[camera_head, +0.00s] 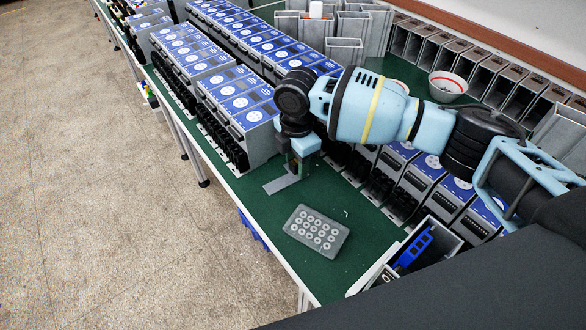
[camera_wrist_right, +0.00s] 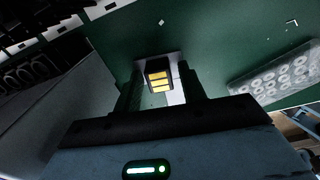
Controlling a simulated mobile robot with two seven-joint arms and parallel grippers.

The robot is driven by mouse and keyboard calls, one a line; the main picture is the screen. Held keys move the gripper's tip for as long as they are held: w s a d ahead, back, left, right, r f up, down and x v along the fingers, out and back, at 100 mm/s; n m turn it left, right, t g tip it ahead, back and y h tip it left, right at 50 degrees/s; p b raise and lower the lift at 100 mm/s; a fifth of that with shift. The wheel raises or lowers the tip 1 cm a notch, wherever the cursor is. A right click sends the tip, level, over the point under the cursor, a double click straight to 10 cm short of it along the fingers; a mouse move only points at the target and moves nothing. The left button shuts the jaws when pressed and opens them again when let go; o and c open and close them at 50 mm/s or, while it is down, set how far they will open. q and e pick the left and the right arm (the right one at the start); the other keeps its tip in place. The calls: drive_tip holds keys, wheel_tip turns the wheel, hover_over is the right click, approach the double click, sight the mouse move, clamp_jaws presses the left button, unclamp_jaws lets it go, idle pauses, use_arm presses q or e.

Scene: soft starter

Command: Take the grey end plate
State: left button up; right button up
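The grey end plate (camera_head: 281,184) lies on the green table top, below my right gripper (camera_head: 294,163), which points down over its right part. In the right wrist view, some of the pale plate (camera_wrist_right: 172,57) shows beyond my right gripper (camera_wrist_right: 161,86). Its two dark fingers stand apart. A small dark block with yellow stripes (camera_wrist_right: 159,76) shows between them, and I cannot tell whether it is fixed to the plate. A pale strip shows beside the block, and I see no clear grip on it. My left gripper is not in view.
A grey tray with several round pieces (camera_head: 316,231) lies nearer on the table. Rows of blue-topped soft starters (camera_head: 236,105) stand close at the left and behind. A grey bin with a blue item (camera_head: 412,250) is at the right. Bare table surrounds the tray.

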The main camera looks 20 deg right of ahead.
drive_tip(key=c, duration=0.8)
drive_tip(key=shift+r, duration=0.1)
